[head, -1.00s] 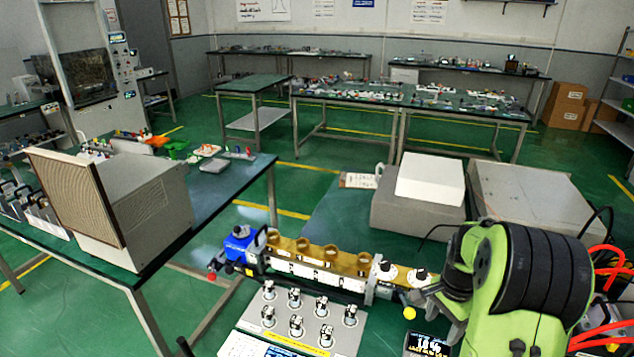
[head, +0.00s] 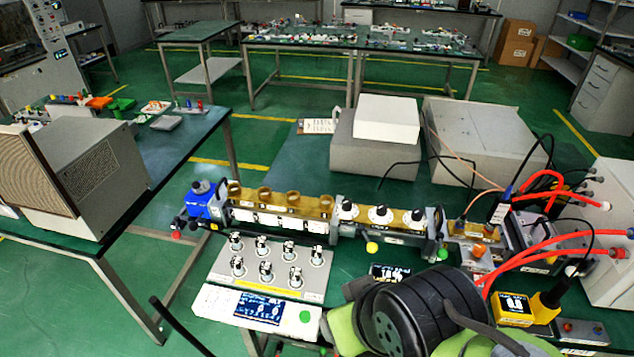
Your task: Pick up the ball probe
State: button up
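I cannot tell for certain which thing is the ball probe. A small yellow ball (head: 372,248) shows at the front edge of the long brass and white apparatus (head: 330,212), near its middle. A small red ball (head: 176,234) shows at the left end, beside a blue unit (head: 204,200). Whether either ball sits on a probe rod is too small to tell. My green and black arm is at the bottom right, in front of the bench. My gripper is not visible.
A panel of several black-and-white knobs (head: 268,262) and a lit display (head: 260,308) stand in front of the apparatus. Red cables (head: 545,248) and a yellow meter (head: 515,310) are at the right. Grey boxes (head: 480,140) stand behind. A left bench (head: 190,135) carries a large speaker-like box (head: 75,180).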

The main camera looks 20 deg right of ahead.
aim_at(549, 300)
jog(key=z, duration=2.6)
